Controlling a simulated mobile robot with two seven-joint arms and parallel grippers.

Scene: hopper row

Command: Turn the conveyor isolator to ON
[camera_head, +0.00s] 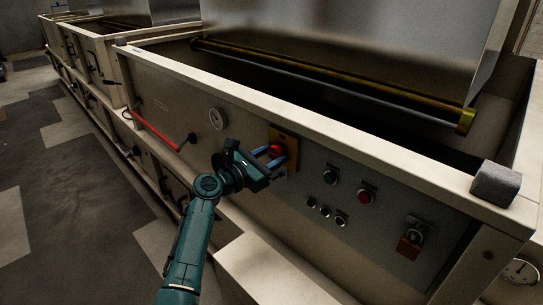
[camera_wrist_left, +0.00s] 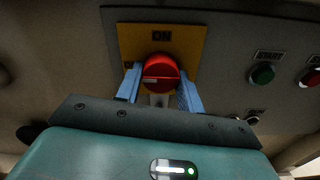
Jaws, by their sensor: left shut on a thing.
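The conveyor isolator is a red rotary knob (camera_head: 277,149) on a yellow plate (camera_head: 291,146) on the front panel. In the left wrist view the knob (camera_wrist_left: 160,72) sits in the middle of the plate (camera_wrist_left: 130,36), below the label ON. A pale line crosses the knob nearly level, pointing to the sides and not up at ON. A second label at the knob's left is mostly hidden by a finger. My left gripper (camera_head: 270,157) is shut on the knob, with one blue finger on each side of it. My right gripper is not in view.
Right of the isolator are a green START button (camera_head: 330,176), a red button (camera_head: 366,196), several small buttons, and a lock on an orange plate (camera_head: 410,242). Left are a gauge (camera_head: 216,118) and a red-handled lever (camera_head: 155,132). A grey block (camera_head: 495,183) sits on the hopper's rim.

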